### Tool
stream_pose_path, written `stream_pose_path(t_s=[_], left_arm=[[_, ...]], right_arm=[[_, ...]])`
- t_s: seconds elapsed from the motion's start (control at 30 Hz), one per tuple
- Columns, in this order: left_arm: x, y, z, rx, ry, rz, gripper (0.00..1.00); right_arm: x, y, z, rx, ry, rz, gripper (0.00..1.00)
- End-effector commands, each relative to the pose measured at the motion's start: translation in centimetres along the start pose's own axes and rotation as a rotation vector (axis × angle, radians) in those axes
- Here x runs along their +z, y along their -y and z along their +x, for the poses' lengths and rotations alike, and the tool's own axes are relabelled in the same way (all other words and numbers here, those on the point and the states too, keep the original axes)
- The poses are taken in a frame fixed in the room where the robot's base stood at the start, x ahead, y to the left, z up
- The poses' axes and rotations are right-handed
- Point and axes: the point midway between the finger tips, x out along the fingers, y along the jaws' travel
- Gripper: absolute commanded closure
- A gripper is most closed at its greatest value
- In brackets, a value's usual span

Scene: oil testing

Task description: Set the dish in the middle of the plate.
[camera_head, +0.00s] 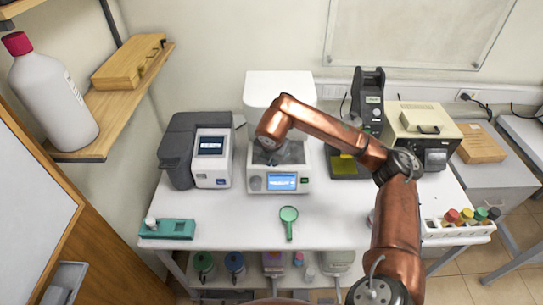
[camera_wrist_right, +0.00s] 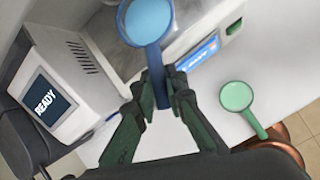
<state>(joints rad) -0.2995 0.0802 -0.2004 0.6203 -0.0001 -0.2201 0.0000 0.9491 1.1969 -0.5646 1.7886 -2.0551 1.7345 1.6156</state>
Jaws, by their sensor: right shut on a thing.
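My right gripper (camera_wrist_right: 165,85) is shut on the handle of a round dish with a blue rim and light blue inside (camera_wrist_right: 147,20). The dish is held out beyond the fingertips, over or in front of the white machine's grey bay. In the head view the right wrist hides most of that bay, and the dish cannot be made out there. The white machine (camera_head: 278,90) has a lit blue screen. Its plate is mostly hidden, and I cannot tell whether the dish touches it. My left gripper is not in view.
A green dish with a handle (camera_head: 289,214) lies on the white table in front of the machine. A grey and white device (camera_head: 211,158) stands close on the left. A teal holder (camera_head: 166,229) is at the front left, and a rack of capped bottles (camera_head: 458,228) at the right.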

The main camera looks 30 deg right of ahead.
Motion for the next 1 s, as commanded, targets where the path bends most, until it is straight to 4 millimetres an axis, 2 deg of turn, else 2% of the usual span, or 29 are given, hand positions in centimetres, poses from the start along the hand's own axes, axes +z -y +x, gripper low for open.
stream_pose_path(t_s=[0.2,0.33,0.57,0.6,0.8,1.0], left_arm=[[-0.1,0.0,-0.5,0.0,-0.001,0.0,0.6],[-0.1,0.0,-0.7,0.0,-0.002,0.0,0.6],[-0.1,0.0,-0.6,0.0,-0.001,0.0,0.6],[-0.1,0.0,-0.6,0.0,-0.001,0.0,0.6],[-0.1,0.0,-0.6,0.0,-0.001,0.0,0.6],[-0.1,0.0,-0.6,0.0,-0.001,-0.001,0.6]], right_arm=[[2.8,-1.4,1.6,-0.001,-0.001,0.002,1.0],[2.1,-1.1,2.6,0.0,0.0,0.0,1.0],[2.0,-1.1,2.8,0.001,0.001,0.001,1.0],[2.0,-1.1,2.8,0.0,0.0,0.001,0.86],[2.0,-1.0,2.7,0.0,0.0,0.001,0.73],[2.0,-1.0,2.7,0.0,0.0,0.001,0.71]])
